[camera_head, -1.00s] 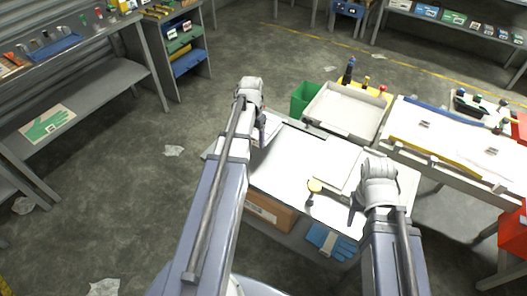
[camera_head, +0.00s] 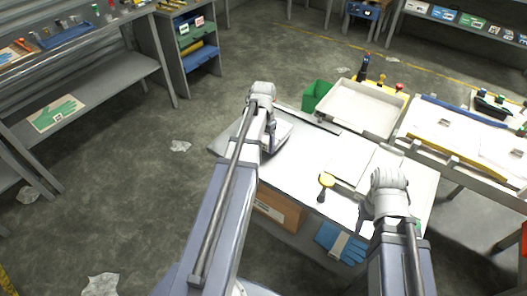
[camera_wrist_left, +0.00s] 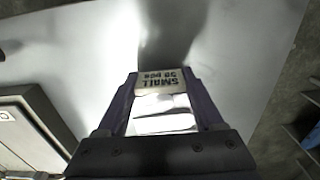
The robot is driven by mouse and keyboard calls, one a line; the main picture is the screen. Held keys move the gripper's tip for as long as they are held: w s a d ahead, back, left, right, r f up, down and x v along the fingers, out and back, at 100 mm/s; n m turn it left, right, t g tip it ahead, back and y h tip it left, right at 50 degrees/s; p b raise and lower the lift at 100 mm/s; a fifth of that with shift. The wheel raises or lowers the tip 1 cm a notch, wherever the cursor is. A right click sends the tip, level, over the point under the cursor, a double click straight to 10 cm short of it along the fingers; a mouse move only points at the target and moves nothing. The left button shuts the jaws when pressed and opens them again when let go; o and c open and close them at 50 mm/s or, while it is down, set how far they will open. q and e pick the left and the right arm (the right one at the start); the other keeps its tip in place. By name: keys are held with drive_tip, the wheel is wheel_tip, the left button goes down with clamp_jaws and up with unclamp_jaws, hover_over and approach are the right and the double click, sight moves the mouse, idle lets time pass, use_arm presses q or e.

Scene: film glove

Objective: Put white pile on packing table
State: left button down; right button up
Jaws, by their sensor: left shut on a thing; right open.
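The white pile (camera_wrist_left: 163,108) is a small white stack with a printed band reading "SMALL 50 pcs". My left gripper (camera_wrist_left: 160,85) is shut on it in the left wrist view. In the head view the pile (camera_head: 281,131) shows partly beside my left gripper (camera_head: 268,140), over the left end of the white-topped table (camera_head: 300,160), which I take as the packing table. The tabletop (camera_wrist_left: 75,50) also shows below the pile in the wrist view, with a dark shadow. I cannot tell whether the pile touches it. My right gripper (camera_head: 366,215) is open and empty near the table's right front.
Behind are a green bin (camera_head: 315,94) and a pale tray (camera_head: 362,110). A cardboard box (camera_head: 278,207) and blue gloves (camera_head: 338,242) lie on the lower shelf.

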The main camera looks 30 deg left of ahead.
use_arm(q)
drive_tip(key=shift+f+b, duration=0.9)
drive_tip(key=shift+f, duration=0.45)
use_arm(e)
drive_tip(key=shift+f, duration=1.35)
use_arm(q)
drive_tip(key=shift+f, duration=0.15)
use_arm(e)
drive_tip(key=shift+f, duration=0.2)
use_arm(q)
unclamp_jaws()
drive_tip(key=shift+r, duration=0.2)
use_arm(e)
drive_tip(key=shift+r, duration=0.2)
use_arm(q)
wheel_tip(320, 180, up, 12)
drive_tip(key=p, duration=1.2)
use_arm(e)
wheel_tip(320, 180, up, 12)
hover_over(364, 235)
drive_tip(key=s, duration=0.2)
drive_tip(key=shift+a, duration=0.25)
